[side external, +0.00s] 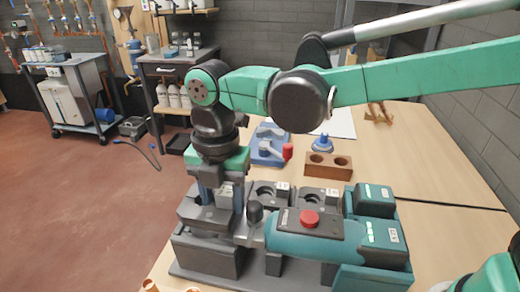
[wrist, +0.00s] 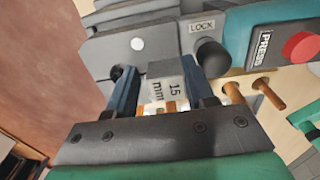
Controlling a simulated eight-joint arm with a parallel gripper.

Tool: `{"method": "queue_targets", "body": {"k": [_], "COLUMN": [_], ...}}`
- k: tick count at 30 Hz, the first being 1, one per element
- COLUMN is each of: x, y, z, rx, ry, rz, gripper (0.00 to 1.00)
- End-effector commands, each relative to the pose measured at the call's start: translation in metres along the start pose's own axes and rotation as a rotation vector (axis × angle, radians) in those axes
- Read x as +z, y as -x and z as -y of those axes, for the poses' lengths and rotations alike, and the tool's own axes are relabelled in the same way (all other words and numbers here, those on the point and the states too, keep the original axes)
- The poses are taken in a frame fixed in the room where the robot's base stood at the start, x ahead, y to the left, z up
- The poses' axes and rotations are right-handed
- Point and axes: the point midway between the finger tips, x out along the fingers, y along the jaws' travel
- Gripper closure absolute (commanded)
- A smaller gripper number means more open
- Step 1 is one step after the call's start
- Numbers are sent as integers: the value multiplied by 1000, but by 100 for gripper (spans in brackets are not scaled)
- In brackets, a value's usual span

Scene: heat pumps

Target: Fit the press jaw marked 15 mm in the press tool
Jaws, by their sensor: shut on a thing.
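The press jaw marked 15 mm (wrist: 164,90) is a grey block with a white label, between my gripper's blue fingers (wrist: 160,92). In the side view my gripper (side external: 222,196) points down and is shut on this jaw at the left end of the press tool (side external: 318,240). The tool has a teal body, a red PRESS button (wrist: 301,46) and a dark grey head (wrist: 140,45) with a LOCK label and a black knob (wrist: 211,54). The jaw is close against the head. I cannot tell whether it is seated, as my fingers hide its lower part.
Other press jaws (side external: 266,192) stand in a dark holder behind the tool. Copper pieces (wrist: 268,94) lie near the tool.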

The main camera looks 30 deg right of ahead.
Motion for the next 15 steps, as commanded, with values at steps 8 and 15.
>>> {"method": "queue_targets", "body": {"k": [8, 15], "x": [0, 0], "y": [0, -3], "z": [0, 0], "rx": [0, 0], "ry": [0, 0], "rz": [0, 0], "gripper": [100, 100]}}
